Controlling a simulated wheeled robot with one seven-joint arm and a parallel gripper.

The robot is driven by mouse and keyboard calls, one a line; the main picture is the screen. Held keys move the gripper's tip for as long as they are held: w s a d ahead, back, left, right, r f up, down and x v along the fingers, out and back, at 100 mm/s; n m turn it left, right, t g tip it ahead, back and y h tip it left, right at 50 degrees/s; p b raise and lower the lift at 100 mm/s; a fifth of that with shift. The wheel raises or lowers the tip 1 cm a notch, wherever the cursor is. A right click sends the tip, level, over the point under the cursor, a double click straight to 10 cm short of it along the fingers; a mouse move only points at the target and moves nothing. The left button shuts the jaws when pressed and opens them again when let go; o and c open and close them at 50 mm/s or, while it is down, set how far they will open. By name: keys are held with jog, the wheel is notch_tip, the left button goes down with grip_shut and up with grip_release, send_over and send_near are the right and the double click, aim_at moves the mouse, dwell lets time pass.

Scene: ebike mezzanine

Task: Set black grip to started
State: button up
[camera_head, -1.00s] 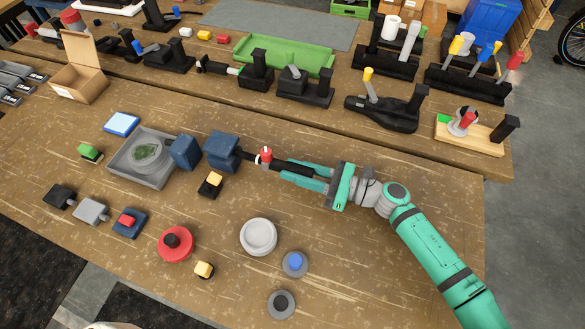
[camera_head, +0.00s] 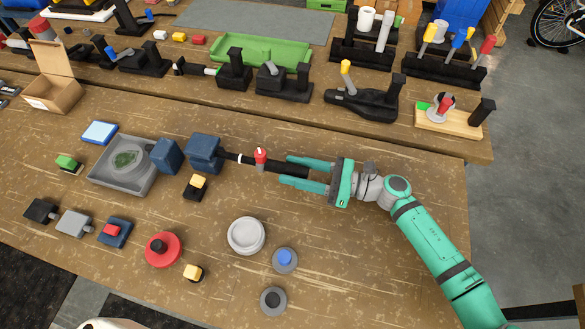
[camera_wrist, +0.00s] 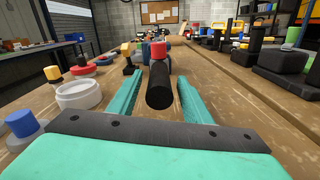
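The black grip (camera_head: 282,166) lies roughly level on a dark shaft that runs out of a dark blue block (camera_head: 205,147). A red knob (camera_head: 260,155) stands on the grip's inner end, and a white ring (camera_head: 240,158) shows on the shaft with a gap to the knob. My gripper (camera_head: 284,172) is open, with its teal fingers on either side of the grip's outer end. In the wrist view the black grip (camera_wrist: 159,86) points at me between the fingers, with clear space on both sides. I see no marking of its setting.
On the near table are a round white dial (camera_head: 246,235), a blue-topped button (camera_head: 285,260), a red round knob (camera_head: 163,250) and a yellow-topped switch (camera_head: 196,187). The far table holds lever units and a green tray (camera_head: 261,48).

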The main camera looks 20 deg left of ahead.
jog(key=d, duration=1.1)
jog(key=shift+w, duration=0.25)
